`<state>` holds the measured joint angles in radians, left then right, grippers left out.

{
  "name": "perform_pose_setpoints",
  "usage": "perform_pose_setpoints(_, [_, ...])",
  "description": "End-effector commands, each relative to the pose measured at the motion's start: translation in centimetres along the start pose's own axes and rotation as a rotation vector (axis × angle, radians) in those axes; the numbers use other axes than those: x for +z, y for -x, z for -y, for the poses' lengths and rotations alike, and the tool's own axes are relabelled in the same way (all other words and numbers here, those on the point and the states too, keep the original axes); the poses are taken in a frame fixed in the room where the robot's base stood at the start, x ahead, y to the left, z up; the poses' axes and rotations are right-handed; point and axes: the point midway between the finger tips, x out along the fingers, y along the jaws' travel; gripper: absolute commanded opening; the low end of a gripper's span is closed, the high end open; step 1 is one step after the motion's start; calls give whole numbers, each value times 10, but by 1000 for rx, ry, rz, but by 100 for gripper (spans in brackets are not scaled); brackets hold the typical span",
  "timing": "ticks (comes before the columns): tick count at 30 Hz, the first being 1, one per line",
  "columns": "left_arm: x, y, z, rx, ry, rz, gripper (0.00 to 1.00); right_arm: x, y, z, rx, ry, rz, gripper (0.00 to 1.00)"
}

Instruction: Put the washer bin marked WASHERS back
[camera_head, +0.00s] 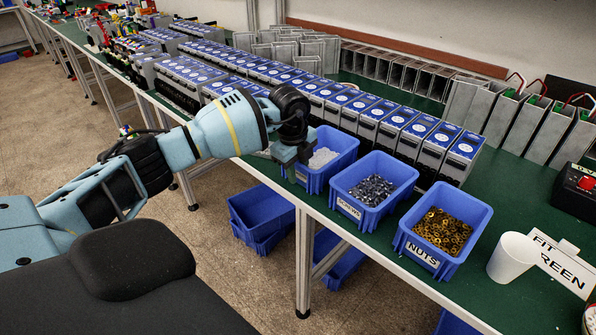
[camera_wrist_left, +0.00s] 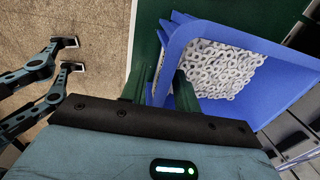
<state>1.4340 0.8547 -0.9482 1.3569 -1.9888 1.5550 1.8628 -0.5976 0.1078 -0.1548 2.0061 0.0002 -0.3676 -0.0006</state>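The washer bin (camera_head: 316,181) is a blue open bin at the left end of a row of bins on the green bench's front edge. In the left wrist view the bin (camera_wrist_left: 285,47) holds many pale ring washers. Its label is not readable. My left gripper (camera_head: 288,157) is at the bin's front left side. In the left wrist view its two dark fingers (camera_wrist_left: 160,90) are apart, one outside the bin's near wall and one inside. The wall lies between them, and a gap seems to show. My right gripper is not in view.
The screws bin (camera_head: 383,206) and nuts bin (camera_head: 404,232) stand to the right. A white cup (camera_head: 513,257) and a sign (camera_head: 563,268) are beyond the nuts bin. Rows of blue-topped units (camera_head: 408,128) stand close behind. Blue bins (camera_head: 262,213) sit below the bench.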

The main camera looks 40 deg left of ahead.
Motion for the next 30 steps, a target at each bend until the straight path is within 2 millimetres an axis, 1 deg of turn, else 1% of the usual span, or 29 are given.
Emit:
perform_pose_setpoints(1, [0,9,1,-5,0,0,32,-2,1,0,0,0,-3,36])
perform_pose_setpoints(5, [0,34,2,-8,-1,1,32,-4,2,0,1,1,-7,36])
perform_pose_setpoints(9, [0,64,2,-8,0,0,32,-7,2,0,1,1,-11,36])
perform_pose_setpoints(15, [0,96,1,-6,0,0,32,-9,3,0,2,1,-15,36])
perform_pose_setpoints(18, [0,106,1,-5,0,0,32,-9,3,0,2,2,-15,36])
perform_pose_setpoints(21, [0,112,0,-3,0,0,32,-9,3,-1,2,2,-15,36])
perform_pose_setpoints(30, [0,114,0,-2,0,0,32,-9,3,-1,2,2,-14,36])
